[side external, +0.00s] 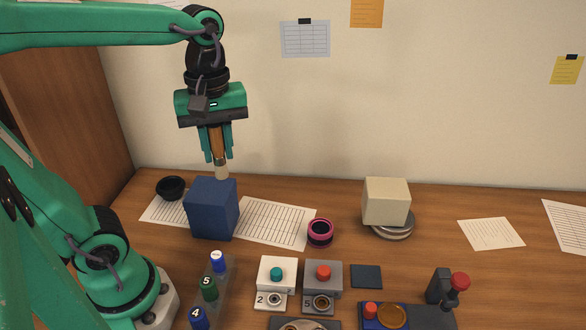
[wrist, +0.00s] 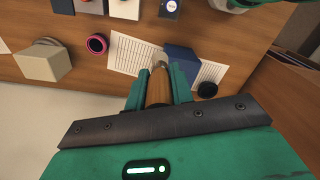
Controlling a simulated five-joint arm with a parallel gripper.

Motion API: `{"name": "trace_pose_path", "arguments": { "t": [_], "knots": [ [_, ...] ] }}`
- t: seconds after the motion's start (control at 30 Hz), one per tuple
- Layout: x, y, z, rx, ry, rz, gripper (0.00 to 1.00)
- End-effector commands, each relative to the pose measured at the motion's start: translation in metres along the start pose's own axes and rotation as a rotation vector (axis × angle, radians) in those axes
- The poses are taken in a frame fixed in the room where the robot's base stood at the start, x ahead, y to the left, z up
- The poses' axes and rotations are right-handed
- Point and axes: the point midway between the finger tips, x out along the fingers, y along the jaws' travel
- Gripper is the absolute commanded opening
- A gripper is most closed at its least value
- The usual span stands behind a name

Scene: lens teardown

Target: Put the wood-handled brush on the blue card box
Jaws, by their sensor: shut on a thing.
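My gripper (side external: 216,156) is shut on the wood-handled brush (side external: 216,141), which hangs upright with its pale bristle end down. The blue card box (side external: 212,208) stands on the bench below it. In the side view the bristle tip is just above the box's top back edge; I cannot tell whether it touches. In the wrist view the brush handle (wrist: 159,91) sits between the fingers, and the blue box (wrist: 181,60) is just beyond the tip, partly hidden by a finger.
A black ring (side external: 171,187) and printed sheets (side external: 270,222) lie beside the box. A pink ring (side external: 320,232) and a cream block (side external: 386,201) on round discs stand to the right. Button units (side external: 277,281) and numbered bottles (side external: 209,287) are in front.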

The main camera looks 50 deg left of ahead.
Motion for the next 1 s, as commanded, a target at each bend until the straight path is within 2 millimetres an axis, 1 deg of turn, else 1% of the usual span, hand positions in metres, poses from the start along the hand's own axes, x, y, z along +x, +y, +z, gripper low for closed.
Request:
{"name": "trace_pose_path", "arguments": {
  "t": [0.17, 0.37, 1.0],
  "knots": [
    [0.003, -0.001, -0.005, 0.000, 0.000, -0.001, 0.01],
    [0.014, -0.006, -0.022, -0.003, -0.001, -0.003, 0.01],
    [0.061, -0.026, -0.097, -0.002, -0.002, -0.002, 0.01]
  ]
}}
